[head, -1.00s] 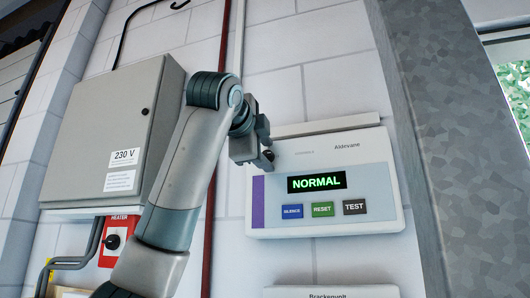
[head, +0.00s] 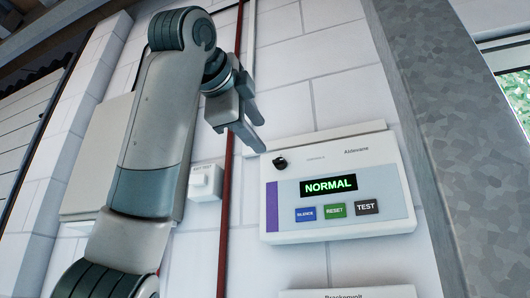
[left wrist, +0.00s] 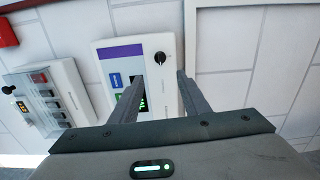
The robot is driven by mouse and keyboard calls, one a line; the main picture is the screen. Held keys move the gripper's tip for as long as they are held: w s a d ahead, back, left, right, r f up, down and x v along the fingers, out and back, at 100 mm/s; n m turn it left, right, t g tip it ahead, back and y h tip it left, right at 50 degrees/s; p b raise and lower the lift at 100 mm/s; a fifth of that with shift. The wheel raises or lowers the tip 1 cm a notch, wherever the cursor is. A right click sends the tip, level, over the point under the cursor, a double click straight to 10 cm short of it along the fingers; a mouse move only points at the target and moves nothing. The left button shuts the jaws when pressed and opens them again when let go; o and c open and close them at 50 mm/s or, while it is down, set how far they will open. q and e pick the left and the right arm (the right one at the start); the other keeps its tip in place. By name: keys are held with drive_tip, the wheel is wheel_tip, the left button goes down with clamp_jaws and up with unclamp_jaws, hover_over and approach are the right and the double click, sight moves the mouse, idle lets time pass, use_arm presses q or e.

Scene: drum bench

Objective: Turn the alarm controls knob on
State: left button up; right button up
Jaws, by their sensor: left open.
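The white alarm panel (head: 385,148) is on the brick wall, its display reading NORMAL, with SILENCE, RESET and TEST buttons below. The black controls knob (head: 280,162) sits at its upper left. My left gripper (head: 262,137) is open and empty, up and left of the knob in the head view and apart from it. In the left wrist view the knob (left wrist: 160,58) lies beyond the gap between the open fingertips (left wrist: 161,78). A small pale mark shows on the knob; its exact setting is too small to tell. My right gripper is out of view.
A white switch box (head: 205,183) and a red pipe (head: 226,215) are left of the panel. A grey cabinet (head: 95,155) is partly behind my arm. A metal column (head: 450,150) stands at the right. Another panel (head: 345,293) is just below.

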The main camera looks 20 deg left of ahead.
use_arm(q)
drive_tip(key=s+b, duration=0.1)
drive_tip(key=s, duration=0.2)
drive_tip(key=shift+s, duration=0.4)
drive_tip(key=shift+a, duration=0.1)
